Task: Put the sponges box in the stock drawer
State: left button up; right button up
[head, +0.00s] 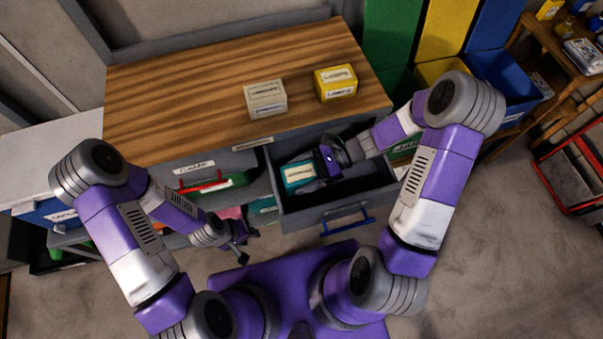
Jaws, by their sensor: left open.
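A teal box (296,173) with a white label lies inside the open drawer (334,211), at its left side. Its label is too small to read surely; it may be the sponges box. The drawer is grey with a blue handle (348,221) and is pulled out from the cabinet. My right gripper (316,183) reaches down into the drawer at the teal box's right end. Its fingers are partly hidden, so I cannot tell whether it grips the box. My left gripper (241,250) is open and empty, low in front of the cabinet, left of the drawer.
A beige box (265,98) and a yellow box (335,82) stand on the wooden top (190,90). A drawer with a red handle (206,184) is at the left. Blue and yellow bins (503,85) and a wooden shelf are at the right.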

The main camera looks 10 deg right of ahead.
jog(key=o, duration=0.3)
jog(key=shift+o, duration=0.2)
jog(key=p+v, duration=0.3)
jog(key=v, duration=0.9)
